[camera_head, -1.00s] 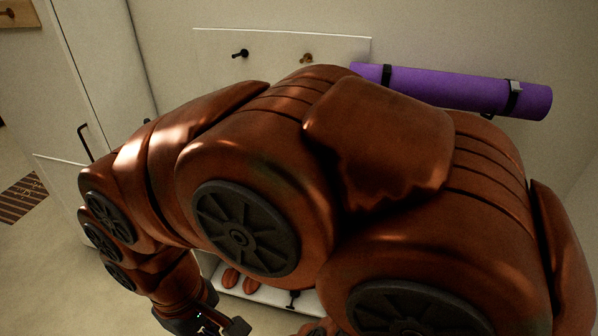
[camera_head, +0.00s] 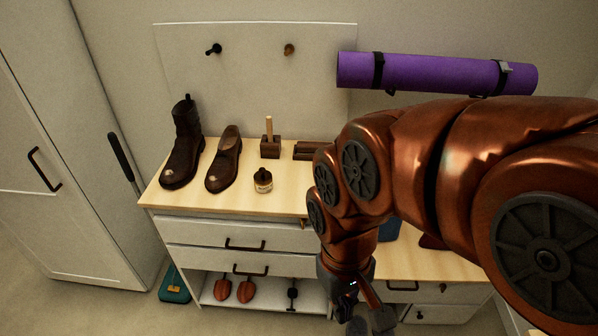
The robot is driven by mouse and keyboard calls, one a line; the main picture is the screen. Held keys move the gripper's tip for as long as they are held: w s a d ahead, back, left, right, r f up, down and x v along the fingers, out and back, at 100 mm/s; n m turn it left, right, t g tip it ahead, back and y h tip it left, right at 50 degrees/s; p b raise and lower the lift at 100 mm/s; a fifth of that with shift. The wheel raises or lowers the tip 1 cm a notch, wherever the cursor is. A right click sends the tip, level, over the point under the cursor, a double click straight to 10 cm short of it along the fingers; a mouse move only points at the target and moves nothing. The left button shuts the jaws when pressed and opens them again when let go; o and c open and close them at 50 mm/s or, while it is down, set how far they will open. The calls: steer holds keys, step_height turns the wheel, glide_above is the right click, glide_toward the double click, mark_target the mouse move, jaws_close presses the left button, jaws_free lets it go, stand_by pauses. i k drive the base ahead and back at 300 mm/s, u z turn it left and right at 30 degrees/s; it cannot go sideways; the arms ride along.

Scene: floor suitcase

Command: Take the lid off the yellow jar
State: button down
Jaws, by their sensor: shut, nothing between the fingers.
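A small jar (camera_head: 263,185) with a pale yellowish body stands upright on the light wooden bench top, near its front edge. A dark lid (camera_head: 262,174) sits on top of it. It is the only jar I can make out; my arm hides part of the bench to the right. My gripper (camera_head: 368,322) hangs at the bottom of the picture, in front of the bench, lower than the top and to the right of the jar. It is shut and empty, well apart from the jar.
A dark boot (camera_head: 184,145) and a brown shoe (camera_head: 224,160) stand left of the jar. A wooden block with an upright stick (camera_head: 270,140) is behind it. Drawers (camera_head: 240,236) lie below. A purple rolled mat (camera_head: 435,74) is on the wall. Bench space right of the jar looks clear.

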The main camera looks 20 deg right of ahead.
mark_target(263, 177)
steer(key=u, duration=1.55)
steer(key=i, duration=1.65)
steer(key=z, duration=1.85)
